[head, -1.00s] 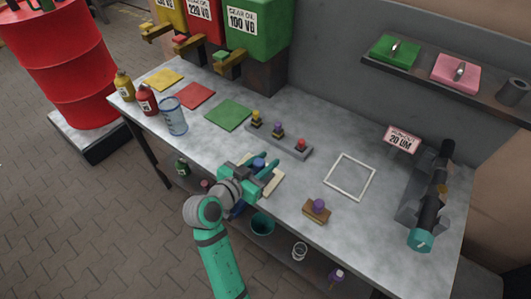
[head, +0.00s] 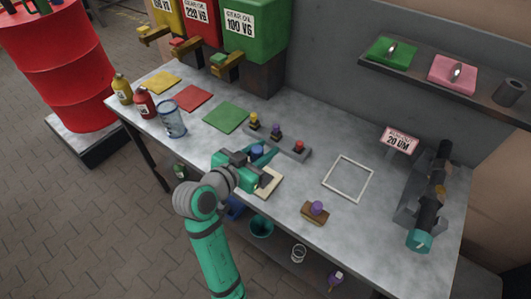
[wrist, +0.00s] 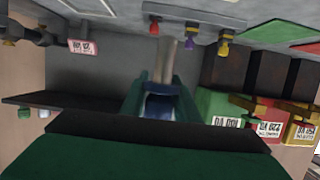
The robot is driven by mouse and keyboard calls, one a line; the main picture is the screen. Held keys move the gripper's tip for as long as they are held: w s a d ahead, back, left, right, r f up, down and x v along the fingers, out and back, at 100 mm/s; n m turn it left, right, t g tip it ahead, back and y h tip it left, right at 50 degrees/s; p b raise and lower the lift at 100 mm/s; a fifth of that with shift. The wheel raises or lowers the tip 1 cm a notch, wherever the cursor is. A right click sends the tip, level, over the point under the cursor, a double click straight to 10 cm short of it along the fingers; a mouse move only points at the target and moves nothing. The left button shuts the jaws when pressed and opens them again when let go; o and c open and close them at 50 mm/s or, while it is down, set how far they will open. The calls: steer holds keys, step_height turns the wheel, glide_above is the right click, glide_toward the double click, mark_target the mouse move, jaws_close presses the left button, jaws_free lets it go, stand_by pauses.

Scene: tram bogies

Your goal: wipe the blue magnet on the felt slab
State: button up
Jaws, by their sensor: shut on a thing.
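My gripper (head: 262,157) is closed around the blue magnet (head: 257,150), whose blue top shows between the green fingers in the head view. In the wrist view the magnet (wrist: 160,106) sits between the fingers, a dark blue body with a grey rod-like part sticking out beyond it. The felt slab (head: 270,183) is a cream, flat piece on the bench, partly hidden by my gripper. The gripper is over the slab's far left side in the picture. I cannot tell whether the magnet touches the slab.
A grey rack (head: 291,146) with yellow, purple and red knobs stands just behind the gripper. A white square outline (head: 372,181) and a brown block with a purple knob (head: 314,214) lie to the right.

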step_height(320, 180, up, 6)
stand_by(0.5)
steer(key=shift+d, duration=0.1)
stand_by(0.6)
